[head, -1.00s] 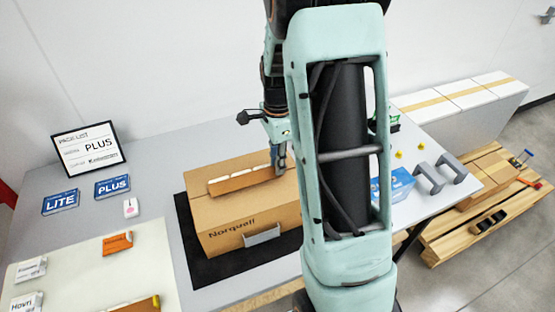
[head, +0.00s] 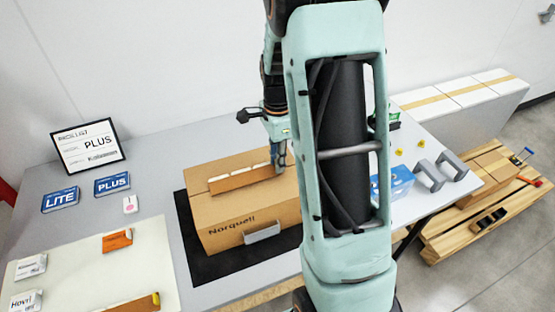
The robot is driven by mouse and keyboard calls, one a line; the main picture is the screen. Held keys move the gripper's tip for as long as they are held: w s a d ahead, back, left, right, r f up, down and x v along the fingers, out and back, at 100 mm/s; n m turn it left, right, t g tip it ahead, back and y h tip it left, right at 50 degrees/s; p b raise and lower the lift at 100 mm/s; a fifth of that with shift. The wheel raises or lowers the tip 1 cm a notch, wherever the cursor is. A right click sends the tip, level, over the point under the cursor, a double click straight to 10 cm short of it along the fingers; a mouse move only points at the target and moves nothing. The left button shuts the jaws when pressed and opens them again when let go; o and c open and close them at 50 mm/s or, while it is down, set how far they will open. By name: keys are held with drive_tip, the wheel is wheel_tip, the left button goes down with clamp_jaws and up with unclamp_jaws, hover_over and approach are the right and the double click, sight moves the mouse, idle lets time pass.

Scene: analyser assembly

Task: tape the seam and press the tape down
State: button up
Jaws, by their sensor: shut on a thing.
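A closed brown carton (head: 235,210) marked "Norquell" lies on a black mat (head: 205,262) on the table. A long brown strip (head: 240,180) with pale patches along its upper edge lies across the carton's top. I take it to be the tape, but it is too small to be sure. My gripper (head: 279,165) points down at the strip's right end and is shut on it. The fingertips are small, and the exact grip is hard to see. My arm hides the carton's right side. The seam itself is not clearly visible.
A pale mat (head: 75,265) at left holds an orange piece (head: 117,240) and small boxes. A framed list (head: 88,146) stands behind. A blue-white box (head: 395,183) and grey brackets (head: 440,172) are at right.

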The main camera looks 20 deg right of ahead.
drive_tip(key=shift+f, duration=0.2)
idle(0.3)
drive_tip(key=o, duration=0.8)
drive_tip(key=shift+c, duration=0.2)
drive_tip(key=shift+r+p, duration=2.5)
drive_tip(key=shift+r, duration=1.05)
